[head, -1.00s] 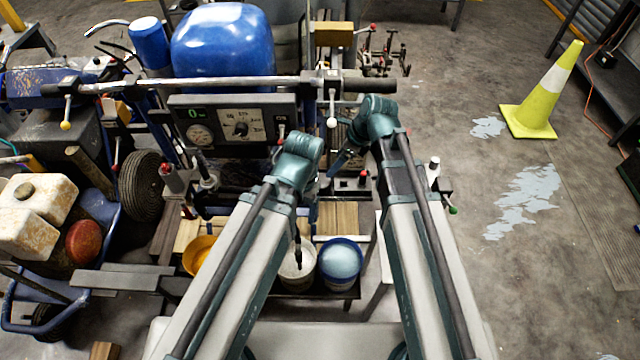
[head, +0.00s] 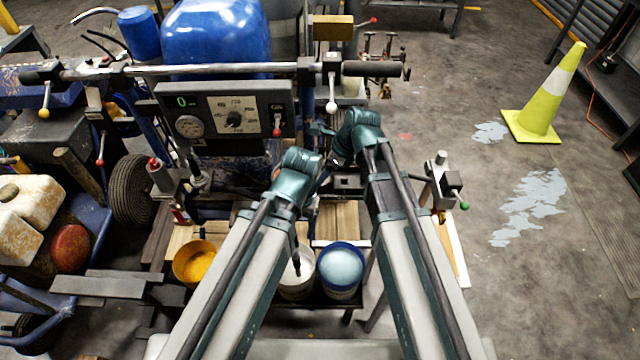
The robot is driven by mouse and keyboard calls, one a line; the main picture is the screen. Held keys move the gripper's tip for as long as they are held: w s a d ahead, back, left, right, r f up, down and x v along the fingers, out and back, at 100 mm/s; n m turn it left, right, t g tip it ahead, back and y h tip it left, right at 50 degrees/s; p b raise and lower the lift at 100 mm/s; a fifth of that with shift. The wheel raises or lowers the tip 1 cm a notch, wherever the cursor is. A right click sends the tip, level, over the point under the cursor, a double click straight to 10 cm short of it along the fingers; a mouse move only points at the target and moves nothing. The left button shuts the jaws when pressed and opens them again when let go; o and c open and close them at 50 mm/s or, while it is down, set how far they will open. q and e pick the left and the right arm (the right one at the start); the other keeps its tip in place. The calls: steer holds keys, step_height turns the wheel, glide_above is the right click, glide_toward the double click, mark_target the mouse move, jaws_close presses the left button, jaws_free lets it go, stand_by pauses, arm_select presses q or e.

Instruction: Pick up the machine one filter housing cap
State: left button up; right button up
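The line striper (head: 225,115) with its blue tank (head: 215,35) and control panel stands ahead of my arms in the head view. I cannot pick out the filter housing cap for certain; the area around my wrists is crowded and partly covered. My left arm ends in a teal wrist below the control panel, with its gripper (head: 328,172) small and mostly hidden among machine parts. My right arm ends in a teal wrist just right of the panel, with its gripper (head: 320,130) pointing left. I cannot see whether either gripper holds anything.
A yellow bucket (head: 194,262), a white bucket (head: 298,278) and a blue bucket (head: 341,267) stand below the machine. A silver cylinder fitting (head: 438,170) is right of my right arm. A yellow cone (head: 540,105) stands on open floor at right.

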steer(key=b+x, duration=0.3)
steer(key=x, duration=0.1)
steer(key=c, duration=1)
steer(key=shift+r+p, duration=0.2)
steer(key=shift+p, duration=0.1)
